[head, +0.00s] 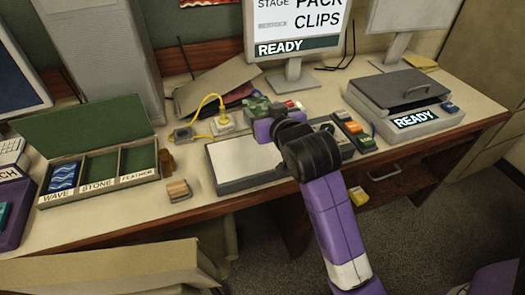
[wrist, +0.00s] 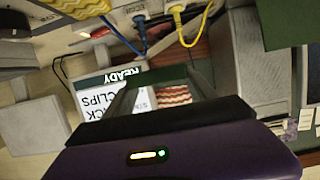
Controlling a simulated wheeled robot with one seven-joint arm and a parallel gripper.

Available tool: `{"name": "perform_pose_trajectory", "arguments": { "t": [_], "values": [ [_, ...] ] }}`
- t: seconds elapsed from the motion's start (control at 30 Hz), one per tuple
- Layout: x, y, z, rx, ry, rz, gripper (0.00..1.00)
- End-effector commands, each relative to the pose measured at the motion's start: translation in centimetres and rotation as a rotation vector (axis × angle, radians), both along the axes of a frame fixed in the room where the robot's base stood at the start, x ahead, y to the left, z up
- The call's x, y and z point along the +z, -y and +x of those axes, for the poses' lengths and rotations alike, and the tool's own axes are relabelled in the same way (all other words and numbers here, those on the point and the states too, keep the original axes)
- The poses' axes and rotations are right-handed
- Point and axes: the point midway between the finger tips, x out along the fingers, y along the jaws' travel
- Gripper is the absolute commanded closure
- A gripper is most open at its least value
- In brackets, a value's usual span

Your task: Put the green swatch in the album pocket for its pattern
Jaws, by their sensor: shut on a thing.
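My gripper (head: 262,122) is shut on the green swatch (head: 257,107) and holds it up over the back middle of the desk. The swatch shows mottled light and dark green patches, but it is too small to be sure of the pattern. The open album (head: 100,192) lies at the left with pockets labelled WAVE, STONE and FEATHER. The WAVE pocket holds a blue wavy swatch (head: 63,176). The STONE pocket (head: 100,166) and FEATHER pocket (head: 138,157) show plain green.
A pale tray (head: 240,160) lies below my arm. A wooden block (head: 178,190) stands between it and the album. A yellow cable (head: 208,98) and plug lie behind.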

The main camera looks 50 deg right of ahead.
Motion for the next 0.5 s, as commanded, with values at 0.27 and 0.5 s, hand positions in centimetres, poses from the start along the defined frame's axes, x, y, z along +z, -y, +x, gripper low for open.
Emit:
{"name": "perform_pose_trajectory", "arguments": {
  "t": [0.27, 0.5],
  "values": [
    [-7.0, 0.0, 0.0, 0.001, -0.005, 0.001, 0.75],
    [-9.6, 0.0, 0.1, 0.0, 0.001, -0.001, 0.75]
  ]
}}
